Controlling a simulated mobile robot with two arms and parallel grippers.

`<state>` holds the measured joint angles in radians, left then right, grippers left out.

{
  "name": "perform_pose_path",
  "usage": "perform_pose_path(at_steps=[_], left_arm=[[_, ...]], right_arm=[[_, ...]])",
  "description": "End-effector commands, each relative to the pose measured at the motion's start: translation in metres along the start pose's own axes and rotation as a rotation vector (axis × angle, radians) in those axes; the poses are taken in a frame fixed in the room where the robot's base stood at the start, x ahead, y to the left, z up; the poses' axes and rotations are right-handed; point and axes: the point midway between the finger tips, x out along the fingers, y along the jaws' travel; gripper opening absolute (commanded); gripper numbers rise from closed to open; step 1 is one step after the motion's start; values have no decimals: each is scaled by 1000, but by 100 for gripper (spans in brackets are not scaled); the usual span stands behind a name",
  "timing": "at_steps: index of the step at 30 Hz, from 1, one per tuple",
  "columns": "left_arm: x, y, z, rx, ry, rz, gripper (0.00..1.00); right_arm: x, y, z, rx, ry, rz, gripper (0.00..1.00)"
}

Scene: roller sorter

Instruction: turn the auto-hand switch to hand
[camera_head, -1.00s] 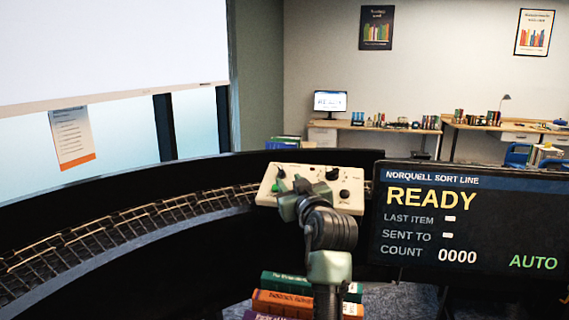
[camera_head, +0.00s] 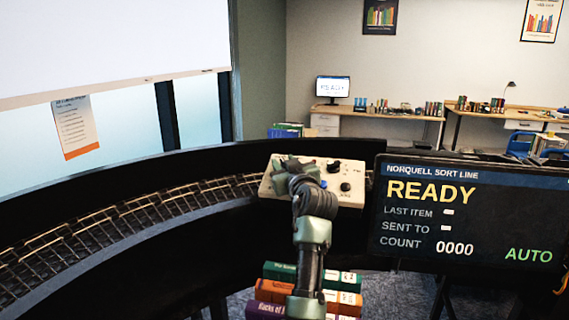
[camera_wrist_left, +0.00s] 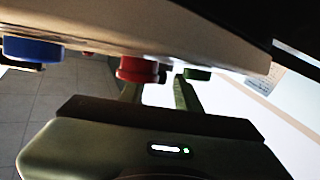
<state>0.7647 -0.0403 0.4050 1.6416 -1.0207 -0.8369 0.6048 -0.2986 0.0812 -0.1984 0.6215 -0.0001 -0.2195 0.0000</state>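The cream control panel (camera_head: 352,174) stands at the inner edge of the curved conveyor. It has a black knob (camera_head: 333,167), another black control (camera_head: 345,187) and a blue button (camera_head: 323,184). I cannot read which is the auto-hand switch. My left gripper (camera_head: 288,167) is over the panel's left part and hides the controls there. In the left wrist view its two fingers (camera_wrist_left: 158,94) are apart, close to a red button (camera_wrist_left: 138,68), a small dark knob (camera_wrist_left: 163,72) and a green button (camera_wrist_left: 197,74). Contact is unclear. My right gripper is out of view.
A screen (camera_head: 465,215) right of the panel reads READY and AUTO. The roller conveyor (camera_head: 130,220) curves away left. Several stacked books (camera_head: 345,298) lie below the panel. Desks (camera_head: 385,115) stand far back.

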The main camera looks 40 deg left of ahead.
Motion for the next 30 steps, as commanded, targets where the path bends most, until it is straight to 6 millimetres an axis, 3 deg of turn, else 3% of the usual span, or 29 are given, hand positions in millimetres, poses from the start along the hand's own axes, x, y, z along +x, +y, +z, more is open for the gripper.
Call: perform_pose_path(at_steps=[1, 3, 4, 17, 30], left_arm=[[0, 0, 0, 0, 0, 0, 24], [0, 0, 0, 0, 0, 0, 5], [0, 0, 0, 1, 0, 0, 0], [0, -2, 0, 15, -5, 34, 0], [2, -6, -4, 123, -6, 333, 0]], right_arm=[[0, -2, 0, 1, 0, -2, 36], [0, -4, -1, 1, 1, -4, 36], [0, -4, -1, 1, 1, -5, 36], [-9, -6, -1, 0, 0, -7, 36], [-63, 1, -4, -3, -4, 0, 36]])
